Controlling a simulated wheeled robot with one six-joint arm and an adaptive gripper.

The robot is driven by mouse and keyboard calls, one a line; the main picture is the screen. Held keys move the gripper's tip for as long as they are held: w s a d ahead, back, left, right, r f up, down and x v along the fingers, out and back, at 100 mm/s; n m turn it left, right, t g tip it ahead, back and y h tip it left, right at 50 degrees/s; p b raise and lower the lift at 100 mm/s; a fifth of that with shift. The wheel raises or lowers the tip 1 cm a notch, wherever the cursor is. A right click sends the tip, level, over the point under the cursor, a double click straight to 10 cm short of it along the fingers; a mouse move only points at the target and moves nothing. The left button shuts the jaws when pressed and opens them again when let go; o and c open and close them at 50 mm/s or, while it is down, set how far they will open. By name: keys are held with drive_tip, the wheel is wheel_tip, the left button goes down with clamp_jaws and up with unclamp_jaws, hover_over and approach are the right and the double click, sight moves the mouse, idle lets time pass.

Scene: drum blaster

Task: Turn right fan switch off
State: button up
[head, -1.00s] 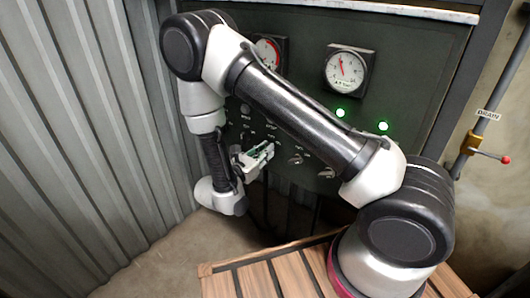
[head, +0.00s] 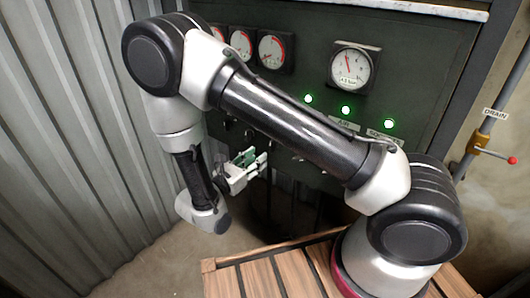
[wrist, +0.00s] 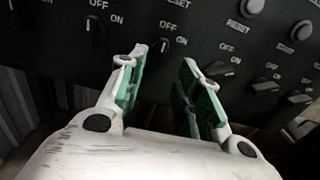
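The dark control panel (head: 420,75) carries several small black rotary switches marked OFF and ON. In the wrist view one switch (wrist: 163,48) sits just beyond the gap between my fingertips, its pointer roughly upright between its OFF and ON labels. Another switch (wrist: 95,36) is to its left and a further switch (wrist: 220,70) to its right. No fan label is readable, so I cannot tell which is the right fan switch. My gripper (wrist: 164,62) is open and empty, with green pads facing each other. In the head view my gripper (head: 250,168) is near the panel's lower part.
Two round RESET buttons (wrist: 250,7) (wrist: 302,30) sit at the upper right in the wrist view. Several gauges (head: 353,68) and green lights (head: 346,110) are on the panel. A corrugated wall (head: 65,140) stands at left, a drain pipe (head: 485,130) at right.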

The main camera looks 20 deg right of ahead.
drive_tip(key=v, duration=0.4)
drive_tip(key=shift+a, duration=0.1)
drive_tip(key=s+d+r+m+g+y, duration=0.2)
drive_tip(key=s+d+r+m+g, duration=0.2)
drive_tip(key=s+d+m+g, duration=0.6)
drive_tip(key=s+d+r+m+t+y, duration=0.1)
drive_tip(key=s+d+r+m+y, duration=0.2)
drive_tip(key=r, duration=0.5)
drive_tip(key=s+d+r+m+t+y, duration=0.1)
drive_tip(key=s+d+r+m+y, duration=0.2)
drive_tip(key=d+r+m+y, duration=0.2)
drive_tip(key=s+d+r+m+t+y, duration=0.1)
drive_tip(key=s+d+r+m+y, duration=0.2)
drive_tip(key=d+r+m, duration=0.3)
wheel_tip(320, 180, up, 5)
drive_tip(key=shift+s+d+f+m+t+y, duration=0.2)
drive_tip(key=shift+s+m+t+y, duration=0.2)
drive_tip(key=shift+m+y, duration=0.35)
